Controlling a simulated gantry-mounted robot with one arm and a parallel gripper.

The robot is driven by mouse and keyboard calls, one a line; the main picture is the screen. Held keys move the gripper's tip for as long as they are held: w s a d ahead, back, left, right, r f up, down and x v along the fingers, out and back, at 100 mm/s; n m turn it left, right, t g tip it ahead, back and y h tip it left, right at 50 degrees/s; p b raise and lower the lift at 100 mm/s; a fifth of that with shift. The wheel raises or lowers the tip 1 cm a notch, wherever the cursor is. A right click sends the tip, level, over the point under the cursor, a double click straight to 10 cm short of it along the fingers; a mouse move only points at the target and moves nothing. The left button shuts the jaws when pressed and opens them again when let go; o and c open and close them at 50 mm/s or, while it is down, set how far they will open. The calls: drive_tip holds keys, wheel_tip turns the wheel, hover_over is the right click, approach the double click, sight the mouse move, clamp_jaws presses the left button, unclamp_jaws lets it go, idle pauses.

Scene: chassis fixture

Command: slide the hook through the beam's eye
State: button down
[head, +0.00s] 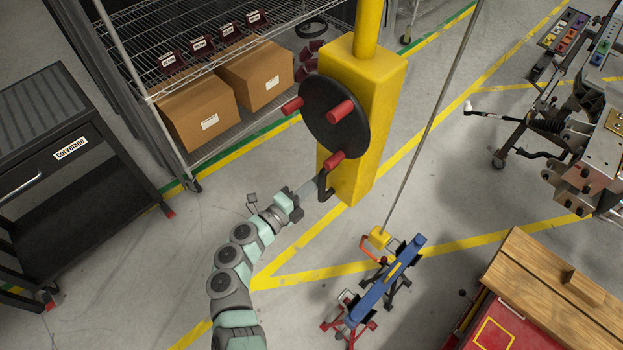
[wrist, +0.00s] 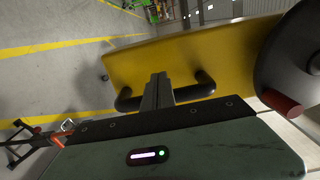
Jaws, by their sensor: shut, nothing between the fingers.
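The yellow hook block (head: 378,237) hangs on a long thin rod or cable, with an orange-red hook (head: 368,249) under it. The hook is beside the far end of the blue beam (head: 385,288), which rests on low stands. Whether the hook is in the beam's eye is too small to tell. My gripper (head: 314,185) is away from both, up and left, at the black handle (head: 324,187) on the yellow post. In the wrist view, my gripper's fingers (wrist: 158,83) are shut and empty, overlapping the middle of the handle (wrist: 205,86); contact cannot be told.
The yellow post (head: 358,125) carries a black disc (head: 335,118) with red pegs, close to my gripper. A wire shelf with cardboard boxes (head: 197,112) stands behind. A dark cabinet (head: 70,150) is at left. A wood-topped red cart (head: 530,300) is at lower right.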

drive_tip(key=shift+s+d+p, duration=0.35)
drive_tip(key=shift+s+d, duration=0.95)
drive_tip(key=shift+d, duration=0.05)
drive_tip(key=shift+s+d+p, duration=0.5)
drive_tip(key=shift+s+d, duration=1.5)
drive_tip(key=shift+s, duration=0.05)
drive_tip(key=shift+s+d, duration=0.1)
drive_tip(key=shift+s, duration=0.05)
